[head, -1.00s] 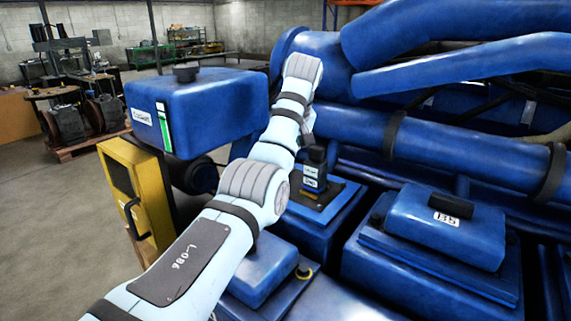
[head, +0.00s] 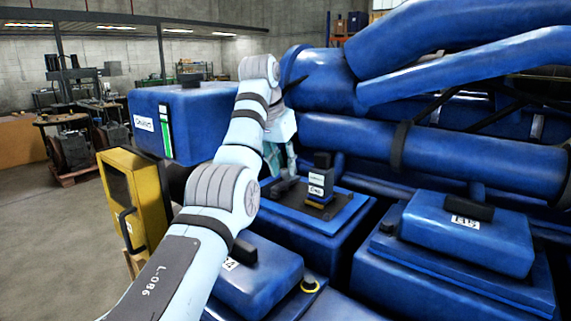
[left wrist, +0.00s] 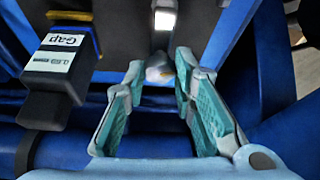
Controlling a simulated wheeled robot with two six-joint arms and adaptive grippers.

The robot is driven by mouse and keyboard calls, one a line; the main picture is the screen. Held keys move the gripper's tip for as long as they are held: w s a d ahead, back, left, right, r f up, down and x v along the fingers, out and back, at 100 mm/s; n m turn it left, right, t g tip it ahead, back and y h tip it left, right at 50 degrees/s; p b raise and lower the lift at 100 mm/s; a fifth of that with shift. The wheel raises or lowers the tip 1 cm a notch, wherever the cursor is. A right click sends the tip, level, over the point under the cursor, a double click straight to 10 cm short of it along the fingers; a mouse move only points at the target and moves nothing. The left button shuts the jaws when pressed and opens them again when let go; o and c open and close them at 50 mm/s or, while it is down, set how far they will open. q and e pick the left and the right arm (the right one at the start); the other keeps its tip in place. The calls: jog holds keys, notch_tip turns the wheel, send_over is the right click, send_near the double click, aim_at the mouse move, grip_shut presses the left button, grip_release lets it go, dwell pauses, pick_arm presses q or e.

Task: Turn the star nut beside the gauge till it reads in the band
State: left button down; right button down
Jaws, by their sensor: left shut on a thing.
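The gauge (head: 320,183) is a dark block with a white label and yellow lower part, on a dark plate atop a blue housing. In the left wrist view the gauge (left wrist: 62,65) is at upper left, its label reading "Gap" with small blurred figures. My left gripper (head: 281,174) points down just left of the gauge. In the left wrist view its teal-padded fingers (left wrist: 160,68) stand on either side of a small pale, rounded part, which I take as the star nut (left wrist: 157,74); it is shut on this. The nut is mostly hidden in the head view. My right gripper is not in view.
A blue cover labelled 115 (head: 465,235) stands to the right. Large blue pipes (head: 460,150) run behind the gauge. A blue tank (head: 200,105) and a yellow cabinet (head: 135,200) stand left. A nearer blue cover (head: 255,275) lies below my arm.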

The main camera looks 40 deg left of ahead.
pick_arm(q)
jog(key=shift+m+p, duration=0.3)
jog(key=shift+m, duration=0.2)
jog(key=m+h+p, duration=0.1)
jog(key=m+p, duration=0.1)
jog(key=p, duration=0.1)
jog(key=m+h+p, duration=0.1)
jog(key=m+p, duration=0.1)
jog(key=p, duration=0.1)
jog(key=m+h+p, duration=0.1)
jog(key=m+p, duration=0.1)
jog(key=p, duration=0.1)
jog(key=shift+a+r+m+g+p, duration=0.2)
jog(key=shift+a+m+g+p, duration=0.1)
jog(key=shift+a+g+p, duration=0.1)
jog(key=shift+w+a+f+m, duration=0.1)
jog(key=shift+w+m, duration=0.05)
jog(key=shift+m, duration=0.65)
jog(key=shift+f, duration=0.15)
jog(key=c, duration=1.3)
grip_release()
jog(key=shift+c, duration=0.2)
